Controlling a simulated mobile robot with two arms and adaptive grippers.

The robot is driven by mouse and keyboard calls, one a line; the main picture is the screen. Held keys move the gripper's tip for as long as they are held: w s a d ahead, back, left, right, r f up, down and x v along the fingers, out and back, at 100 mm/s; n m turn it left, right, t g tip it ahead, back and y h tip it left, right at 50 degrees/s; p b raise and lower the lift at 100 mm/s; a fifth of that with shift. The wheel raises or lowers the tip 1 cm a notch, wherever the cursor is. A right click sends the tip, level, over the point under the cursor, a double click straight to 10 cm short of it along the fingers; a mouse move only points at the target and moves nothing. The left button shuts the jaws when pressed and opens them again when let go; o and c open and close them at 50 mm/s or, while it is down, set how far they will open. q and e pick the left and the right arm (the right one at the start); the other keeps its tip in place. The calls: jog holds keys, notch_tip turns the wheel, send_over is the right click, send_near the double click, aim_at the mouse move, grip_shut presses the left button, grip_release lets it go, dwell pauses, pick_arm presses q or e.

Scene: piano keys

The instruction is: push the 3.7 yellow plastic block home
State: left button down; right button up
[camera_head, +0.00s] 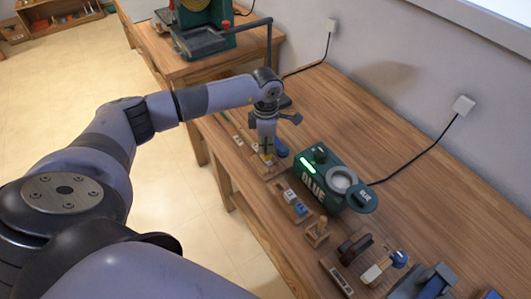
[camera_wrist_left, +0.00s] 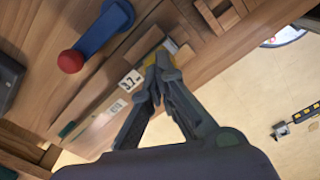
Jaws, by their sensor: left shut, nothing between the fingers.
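My left gripper (camera_head: 266,151) reaches down over a small wooden fixture near the table's front edge. Its fingers are shut and empty. In the left wrist view the closed fingertips (camera_wrist_left: 160,74) are at the yellow block (camera_wrist_left: 153,57), which is partly hidden behind them. I cannot tell whether they touch it. A white label (camera_wrist_left: 132,80) reading 3.7 lies just left of the fingertips. In the head view a bit of yellow (camera_head: 268,158) shows below the gripper. My right gripper is not in view.
A blue lever with a red knob (camera_wrist_left: 70,61) lies beside the fixture. A green device (camera_head: 322,178) with a lit strip and a round cup stands to the right. Small wooden fixtures (camera_head: 317,232) line the front edge. The table's back right is clear.

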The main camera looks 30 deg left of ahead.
aim_at(266, 152)
pick_arm(q)
jog(key=shift+f+b, duration=0.4)
jog(key=shift+f, duration=0.15)
jog(key=shift+r, duration=0.1)
dwell(0.6)
jog(key=shift+r+p, duration=2.1)
jog(key=shift+r, duration=1.45)
jog(key=shift+f, duration=0.1)
